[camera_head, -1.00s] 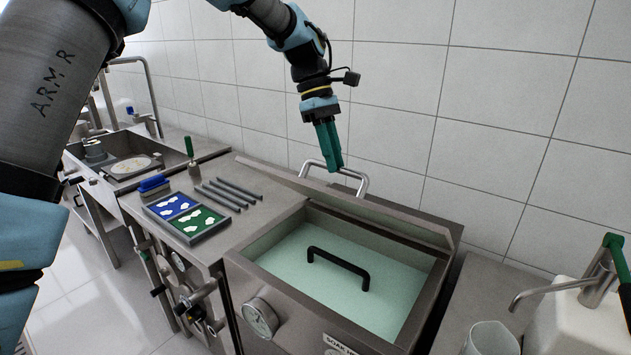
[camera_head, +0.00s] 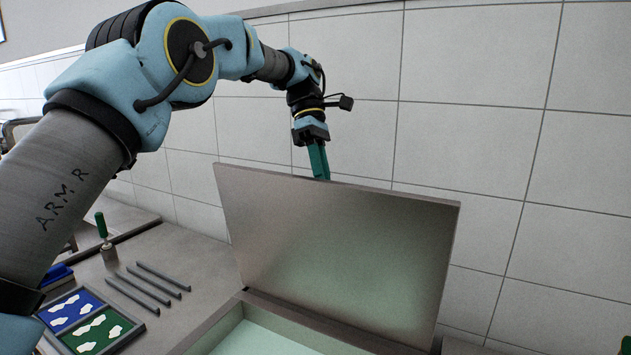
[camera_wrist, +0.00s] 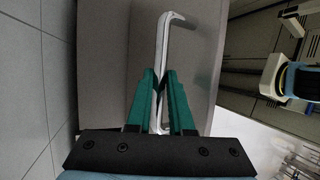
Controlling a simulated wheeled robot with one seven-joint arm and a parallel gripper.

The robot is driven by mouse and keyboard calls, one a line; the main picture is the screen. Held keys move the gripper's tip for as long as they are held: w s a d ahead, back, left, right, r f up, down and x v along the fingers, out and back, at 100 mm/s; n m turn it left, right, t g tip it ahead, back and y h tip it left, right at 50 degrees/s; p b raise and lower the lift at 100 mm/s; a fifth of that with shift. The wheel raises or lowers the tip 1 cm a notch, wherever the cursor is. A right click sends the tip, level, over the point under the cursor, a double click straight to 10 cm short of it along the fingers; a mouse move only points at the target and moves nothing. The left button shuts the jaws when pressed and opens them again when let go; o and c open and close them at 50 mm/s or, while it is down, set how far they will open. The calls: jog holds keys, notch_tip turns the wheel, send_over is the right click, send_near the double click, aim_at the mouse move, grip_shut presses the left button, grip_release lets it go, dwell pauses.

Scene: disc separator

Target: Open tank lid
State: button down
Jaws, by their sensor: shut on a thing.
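The tank lid (camera_head: 335,250) is a flat grey metal plate. In the head view it stands raised, near upright, along the back of the tank (camera_head: 262,340), whose pale green inside shows below it. My gripper (camera_head: 320,176) is behind the lid's top edge, and its fingertips are partly hidden by the lid there. In the wrist view my green fingers (camera_wrist: 160,84) are shut on the lid's bent metal handle (camera_wrist: 163,42), which stands out from the lid's outer face (camera_wrist: 108,60). The handle is hidden in the head view.
A tray with blue and green sections (camera_head: 85,318) holding white pieces lies on the counter at left. Several grey rods (camera_head: 145,283) and a green-handled tool (camera_head: 104,238) are beside it. A tiled wall (camera_head: 500,130) stands behind the lid.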

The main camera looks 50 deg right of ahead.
jog(key=shift+w+d+f, duration=0.25)
jog(key=shift+w+d, duration=0.1)
jog(key=shift+d, duration=0.25)
jog(key=c, duration=1)
grip_release()
jog(key=shift+w, duration=0.1)
jog(key=shift+o, duration=1)
jog(key=shift+r, duration=0.1)
